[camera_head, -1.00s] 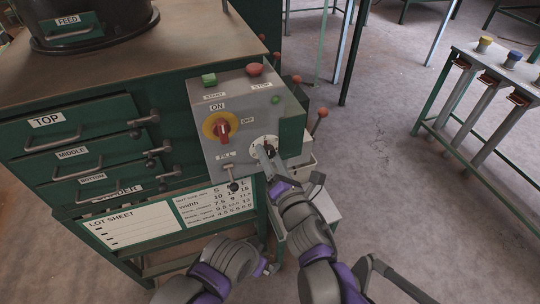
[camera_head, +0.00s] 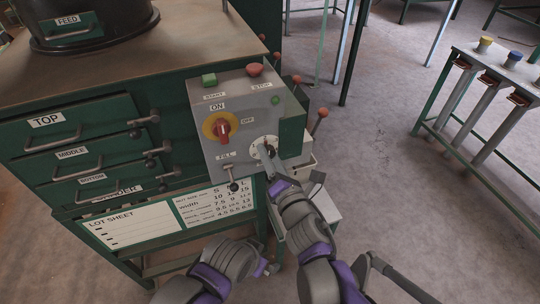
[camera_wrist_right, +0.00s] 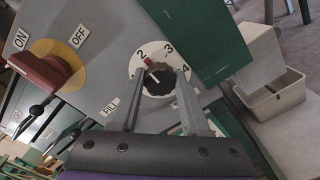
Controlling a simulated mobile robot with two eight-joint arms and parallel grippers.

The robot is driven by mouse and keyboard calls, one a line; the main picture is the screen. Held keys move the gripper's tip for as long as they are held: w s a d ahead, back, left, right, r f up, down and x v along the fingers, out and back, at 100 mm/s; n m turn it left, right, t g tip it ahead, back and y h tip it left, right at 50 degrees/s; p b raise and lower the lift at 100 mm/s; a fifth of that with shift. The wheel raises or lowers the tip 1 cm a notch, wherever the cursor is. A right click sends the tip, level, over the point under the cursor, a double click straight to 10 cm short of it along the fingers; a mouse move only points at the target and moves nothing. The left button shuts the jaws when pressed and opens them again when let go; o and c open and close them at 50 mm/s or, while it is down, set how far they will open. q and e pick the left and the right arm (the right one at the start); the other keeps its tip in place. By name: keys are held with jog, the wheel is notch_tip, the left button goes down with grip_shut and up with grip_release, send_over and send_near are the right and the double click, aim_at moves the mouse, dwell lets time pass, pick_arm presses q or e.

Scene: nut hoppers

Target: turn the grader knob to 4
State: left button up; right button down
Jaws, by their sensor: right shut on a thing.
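The grader knob (camera_wrist_right: 158,80) is black and ribbed, on a round white dial (camera_wrist_right: 151,55) on the grey control panel. In the right wrist view, 2, 3 and 4 show around the dial. A red mark and a light line on the knob lie on its upper-left side, between 2 and 3. My right gripper (camera_wrist_right: 158,85) has its two fingers on either side of the knob, shut on it. In the head view my right gripper (camera_head: 266,158) covers part of the dial. My left gripper (camera_head: 264,266) is low in the head view, away from the panel; its fingers are unclear.
The red ON/OFF switch (camera_head: 222,127) on a yellow disc sits left of the dial. The FILL lever (camera_head: 232,178) is below it. START (camera_head: 209,80) and STOP (camera_head: 254,69) buttons are above. A pale bin (camera_wrist_right: 265,95) stands right of the panel.

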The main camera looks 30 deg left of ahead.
jog(key=m+b, duration=1)
jog(key=m, duration=1.3)
jog(key=shift+f+m, duration=0.15)
jog(key=shift+m, duration=0.15)
jog(key=shift+b, duration=0.3)
jog(key=c, duration=0.7)
grip_release()
